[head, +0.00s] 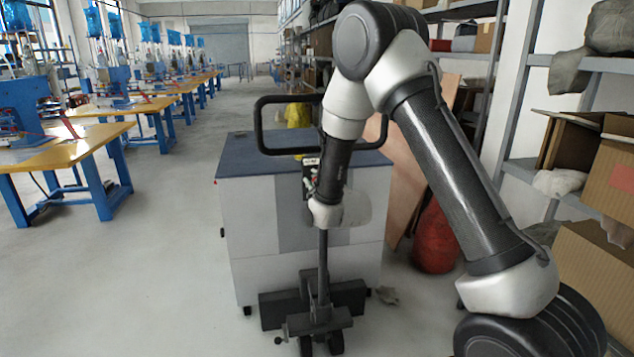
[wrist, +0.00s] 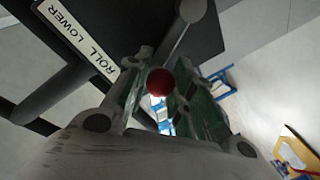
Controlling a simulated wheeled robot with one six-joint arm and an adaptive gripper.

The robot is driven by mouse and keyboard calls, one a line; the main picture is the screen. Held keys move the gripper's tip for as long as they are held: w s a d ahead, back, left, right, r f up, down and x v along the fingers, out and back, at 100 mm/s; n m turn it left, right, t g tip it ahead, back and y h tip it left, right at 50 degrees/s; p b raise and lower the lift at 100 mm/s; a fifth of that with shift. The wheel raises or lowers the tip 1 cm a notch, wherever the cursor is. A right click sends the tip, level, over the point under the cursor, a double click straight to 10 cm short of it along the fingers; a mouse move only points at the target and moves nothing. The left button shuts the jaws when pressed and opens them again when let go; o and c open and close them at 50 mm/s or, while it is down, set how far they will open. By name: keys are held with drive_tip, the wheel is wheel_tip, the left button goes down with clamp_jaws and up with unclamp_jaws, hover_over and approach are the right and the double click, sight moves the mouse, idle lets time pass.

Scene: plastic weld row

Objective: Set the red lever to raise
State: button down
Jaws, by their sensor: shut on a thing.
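The red ball knob of the lever (wrist: 160,82) shows in the wrist view between the two green-lined fingers of my gripper (wrist: 163,72), which is shut on it. A white label plate (wrist: 78,40) beside it reads "ROLL" and "LOWER"; no "RAISE" wording is visible. A grey rod with a rounded end (wrist: 184,28) lies just beyond the fingers. In the head view, the lift truck (head: 323,270) stands upright with a black loop handle (head: 259,128).
A grey cabinet with a dark blue top (head: 238,155) stands directly behind the truck. A red cylinder (head: 437,240) and loaded shelves (head: 600,65) are to the right. Workbenches (head: 60,150) line the left. The floor at the left front is clear.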

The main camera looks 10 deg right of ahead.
drive_tip(key=shift+a, duration=0.1)
drive_tip(key=c, duration=1.2)
unclamp_jaws()
drive_tip(key=shift+w, duration=0.1)
drive_tip(key=s, duration=0.4)
drive_tip(key=s+d+r, duration=0.1)
drive_tip(key=s, duration=0.3)
drive_tip(key=s+d, duration=0.1)
drive_tip(key=s, duration=0.3)
drive_tip(key=shift+r, duration=0.15)
drive_tip(key=shift+w, duration=0.1)
